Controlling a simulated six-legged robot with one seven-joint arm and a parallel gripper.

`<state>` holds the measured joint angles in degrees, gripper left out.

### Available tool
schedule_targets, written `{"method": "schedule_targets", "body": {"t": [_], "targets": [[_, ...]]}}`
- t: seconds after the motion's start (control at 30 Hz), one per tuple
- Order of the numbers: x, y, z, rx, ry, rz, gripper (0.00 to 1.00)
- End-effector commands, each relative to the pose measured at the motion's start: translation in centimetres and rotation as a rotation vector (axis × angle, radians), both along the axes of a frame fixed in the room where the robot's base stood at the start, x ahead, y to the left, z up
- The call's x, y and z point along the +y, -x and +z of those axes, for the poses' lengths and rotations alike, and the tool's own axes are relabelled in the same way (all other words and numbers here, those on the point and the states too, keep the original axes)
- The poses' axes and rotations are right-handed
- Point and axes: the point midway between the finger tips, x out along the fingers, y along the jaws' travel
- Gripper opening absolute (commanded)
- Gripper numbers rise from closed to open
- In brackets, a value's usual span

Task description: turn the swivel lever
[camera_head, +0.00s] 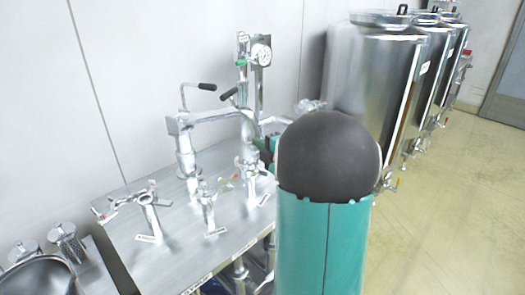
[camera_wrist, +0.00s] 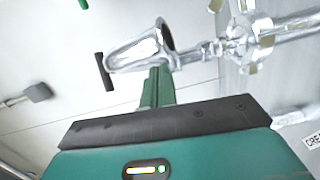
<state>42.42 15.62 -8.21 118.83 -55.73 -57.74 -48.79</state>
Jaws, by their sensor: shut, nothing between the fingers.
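Chrome pipework with black-gripped levers stands on the metal bench; one grip (camera_head: 207,86) points right and another (camera_head: 229,94) sits just below it. I cannot tell which is the swivel lever. In the wrist view, a dark grip (camera_wrist: 38,92) shows at the left. A chrome, scoop-shaped fitting (camera_wrist: 140,52) with a black crossbar (camera_wrist: 104,72) lies just beyond my gripper (camera_wrist: 158,75). The green fingers are shut and empty, and their tips overlap the fitting in the picture; contact cannot be told. In the head view my arm hides most of the gripper.
Several small chrome taps (camera_head: 207,205) with labels line the bench (camera_head: 185,250). A pressure gauge (camera_head: 261,54) stands behind. Large steel tanks (camera_head: 375,75) stand at the right, with open floor (camera_head: 440,220) in front. The wall is close behind the bench.

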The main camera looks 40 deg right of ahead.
Motion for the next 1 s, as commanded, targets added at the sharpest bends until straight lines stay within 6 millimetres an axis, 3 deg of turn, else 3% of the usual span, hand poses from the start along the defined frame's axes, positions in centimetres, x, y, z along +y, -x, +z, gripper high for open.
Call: {"method": "schedule_targets", "body": {"t": [0.67,1.0], "targets": [[-1.2,-0.7,-0.1,0.0,-0.001,0.009,0.0],[-4.4,-1.3,-0.2,0.001,0.001,0.089,0.0]]}}
